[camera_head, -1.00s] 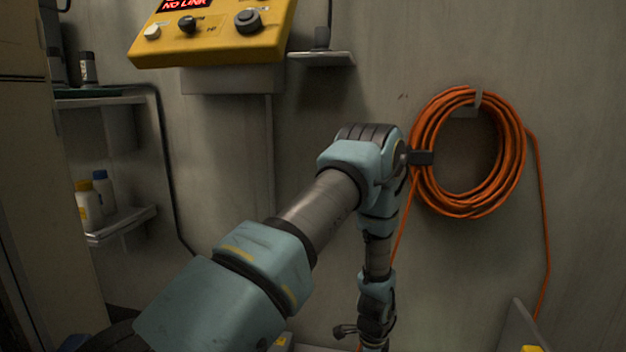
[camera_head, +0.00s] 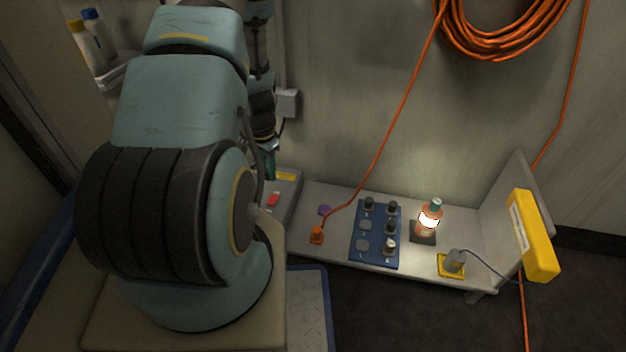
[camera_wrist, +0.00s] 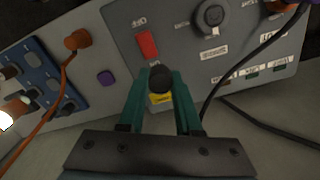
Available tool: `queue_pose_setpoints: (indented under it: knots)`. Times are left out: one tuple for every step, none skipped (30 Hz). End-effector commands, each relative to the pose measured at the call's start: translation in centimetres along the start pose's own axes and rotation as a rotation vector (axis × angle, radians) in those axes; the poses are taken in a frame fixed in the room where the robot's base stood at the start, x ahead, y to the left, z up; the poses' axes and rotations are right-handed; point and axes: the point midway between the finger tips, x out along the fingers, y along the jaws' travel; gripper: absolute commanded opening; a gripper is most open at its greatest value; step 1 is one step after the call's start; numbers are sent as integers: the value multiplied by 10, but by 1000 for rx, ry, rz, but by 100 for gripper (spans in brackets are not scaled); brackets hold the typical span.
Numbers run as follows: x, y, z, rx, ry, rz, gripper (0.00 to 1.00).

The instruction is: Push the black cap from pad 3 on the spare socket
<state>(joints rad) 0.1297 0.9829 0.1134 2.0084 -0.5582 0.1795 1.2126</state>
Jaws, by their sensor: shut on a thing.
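In the wrist view, my gripper (camera_wrist: 160,88) is shut on a black cap (camera_wrist: 157,79), seen end-on between the teal fingers. A yellow label (camera_wrist: 161,98) shows just beyond it. Behind lies a grey panel (camera_wrist: 180,62) with a red switch (camera_wrist: 147,44) and a round knob (camera_wrist: 211,16). I cannot tell which part is the spare socket; the cap and fingers hide some of the panel. In the head view the panel's grey box (camera_head: 285,200) is partly behind my arm, with my gripper (camera_head: 270,158) above it. The blue pad board (camera_head: 376,258) holds several dark caps and has bare grey pads.
An orange plug (camera_head: 317,235) with an orange cable and a purple disc (camera_head: 324,210) lie between box and board. A glowing lamp (camera_head: 430,216) and a grey part on a yellow base (camera_head: 452,265) stand right.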

Motion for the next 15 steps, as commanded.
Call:
queue_pose_setpoints:
  knots:
    - [-5, -17, 15, -83, 0, -2, 0]
    - [-8, -25, 22, -128, 0, -1, 0]
    - [-11, -35, 32, -185, 0, -2, 0]
    - [-13, -41, 38, -223, 1, -2, 0]
    - [-15, -47, 44, -259, 1, -2, 0]
    - [-17, -53, 52, -300, 0, -1, 0]
    - [-19, -57, 57, -327, 0, 0, 0]
    - [-20, -60, 61, -350, 0, 0, 0]
    - [-21, -64, 65, -376, 0, -1, 0]
    - [-22, -67, 68, -390, -1, -1, 0]
    - [-22, -68, 70, -402, -1, 0, 0]
    - [-23, -70, 72, -414, -1, 1, 0]
    - [-22, -70, 73, -420, -1, 1, 0]
    - [-22, -71, 74, -423, -1, 1, 0]
    - [-20, -71, 74, -425, -1, 1, 0]
